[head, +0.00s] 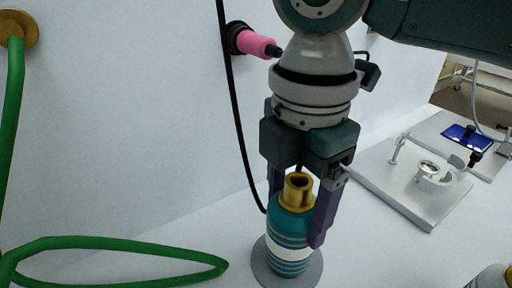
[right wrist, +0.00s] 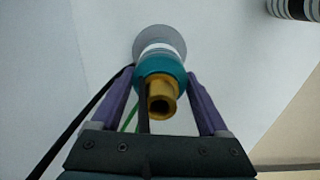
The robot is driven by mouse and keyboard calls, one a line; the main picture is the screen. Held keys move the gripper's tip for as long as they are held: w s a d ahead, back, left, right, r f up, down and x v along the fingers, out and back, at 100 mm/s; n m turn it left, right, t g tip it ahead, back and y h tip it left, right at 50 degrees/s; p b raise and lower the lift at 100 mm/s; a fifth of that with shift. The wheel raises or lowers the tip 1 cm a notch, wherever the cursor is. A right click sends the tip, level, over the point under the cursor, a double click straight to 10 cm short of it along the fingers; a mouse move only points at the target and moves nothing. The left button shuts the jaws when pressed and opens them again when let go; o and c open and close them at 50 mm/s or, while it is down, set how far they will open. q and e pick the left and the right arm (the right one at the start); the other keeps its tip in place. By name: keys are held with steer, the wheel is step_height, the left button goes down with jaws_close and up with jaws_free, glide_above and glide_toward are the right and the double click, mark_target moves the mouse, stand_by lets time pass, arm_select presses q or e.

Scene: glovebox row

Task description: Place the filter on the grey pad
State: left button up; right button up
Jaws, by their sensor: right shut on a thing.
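The filter (head: 289,240) is a teal cylinder with a white band and a brass neck on top. It stands upright over the round grey pad (head: 259,270) in the head view; I cannot tell whether its base touches the pad. My right gripper (head: 294,222) points down with its purple fingers on either side of the filter, shut on its upper part. In the right wrist view the filter (right wrist: 160,68) sits between the fingers, with the grey pad (right wrist: 144,42) showing behind its far end. The middle of the pad is hidden under the filter. My left gripper is in neither view.
A black cable (head: 236,120) hangs behind the gripper, near a pink-handled fitting (head: 256,43) on the wall. A metal plate with a stand (head: 395,185) is at the right. Another banded cylinder (head: 490,278) is at the lower right.

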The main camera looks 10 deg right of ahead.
steer(key=shift+f, duration=0.15)
steer(key=o, duration=1.5)
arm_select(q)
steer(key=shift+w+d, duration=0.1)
